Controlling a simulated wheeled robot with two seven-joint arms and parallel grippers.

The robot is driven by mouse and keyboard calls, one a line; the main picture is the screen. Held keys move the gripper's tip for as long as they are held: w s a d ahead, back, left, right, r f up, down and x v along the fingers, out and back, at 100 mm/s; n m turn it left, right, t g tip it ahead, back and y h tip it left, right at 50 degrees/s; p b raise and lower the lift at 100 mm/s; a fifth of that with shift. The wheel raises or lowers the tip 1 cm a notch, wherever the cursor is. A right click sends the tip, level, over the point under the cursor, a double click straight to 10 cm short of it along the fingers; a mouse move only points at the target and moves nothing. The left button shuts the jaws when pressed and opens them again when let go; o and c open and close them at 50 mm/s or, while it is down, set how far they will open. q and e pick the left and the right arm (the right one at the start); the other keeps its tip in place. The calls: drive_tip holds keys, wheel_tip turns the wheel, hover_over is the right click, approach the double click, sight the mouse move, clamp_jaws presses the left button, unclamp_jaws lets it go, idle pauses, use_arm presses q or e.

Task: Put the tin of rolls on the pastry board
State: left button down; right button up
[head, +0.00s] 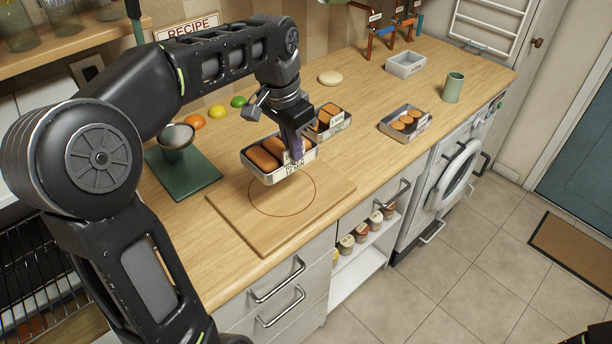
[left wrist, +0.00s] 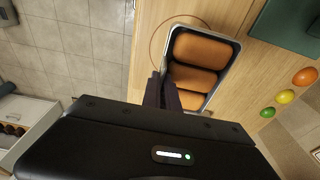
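The tin of rolls (head: 262,171), a shiny metal tin with brown rolls and a label on its side, is in my left gripper (head: 297,152). The fingers are shut on its wall. The tin overlaps the far part of the pastry board (head: 246,222), a wooden board with a drawn circle, and seems held above it. In the left wrist view, the tin (left wrist: 203,62) shows three rolls, with the fingers (left wrist: 166,92) at its side and part of the circle beside it.
Another tin with a brown loaf (head: 328,121) stands just behind the held tin. A tin of round items (head: 405,122), a grey tray (head: 405,64) and a green cup (head: 453,87) are to the right. A green scale (head: 182,170) stands left of the board. The near board is clear.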

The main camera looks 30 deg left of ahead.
sight(294, 171)
use_arm(q)
drive_tip(key=shift+w, duration=0.15)
drive_tip(key=shift+a, duration=0.1)
drive_tip(key=shift+s, duration=0.2)
drive_tip(key=shift+w+f+p, duration=0.1)
drive_tip(key=shift+f+p, duration=0.3)
drive_tip(key=shift+f, duration=2.7)
drive_tip(key=shift+f, duration=0.1)
drive_tip(key=shift+f+p, duration=0.3)
drive_tip(key=shift+f, duration=1.45)
drive_tip(key=shift+f, duration=0.2)
drive_tip(key=c, duration=1.6)
unclamp_jaws()
drive_tip(key=shift+c, duration=0.2)
